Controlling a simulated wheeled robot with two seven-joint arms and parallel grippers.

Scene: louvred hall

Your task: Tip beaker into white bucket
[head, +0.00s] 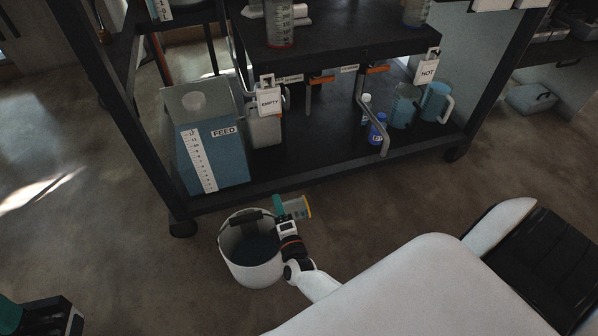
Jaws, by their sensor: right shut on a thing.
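The white bucket (249,274) stands on the floor in front of the rack, its handle up at the back and dark liquid inside. My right gripper (285,208) is at the bucket's right rim, shut on a clear beaker (298,207). The beaker lies nearly on its side, its yellow-edged end to the right and its other end toward the bucket. The gripper's teal finger hides that left end, so I cannot see any pouring. A teal and black part at the lower left corner seems to be my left gripper (12,314), cut off by the frame.
The black rack's lower shelf (310,168) is just behind the bucket. It holds a FEED tank (214,150), a jug tagged EMPTY (265,128), blue jugs (436,103) and a blue bottle (378,130). Floor left of the bucket is clear.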

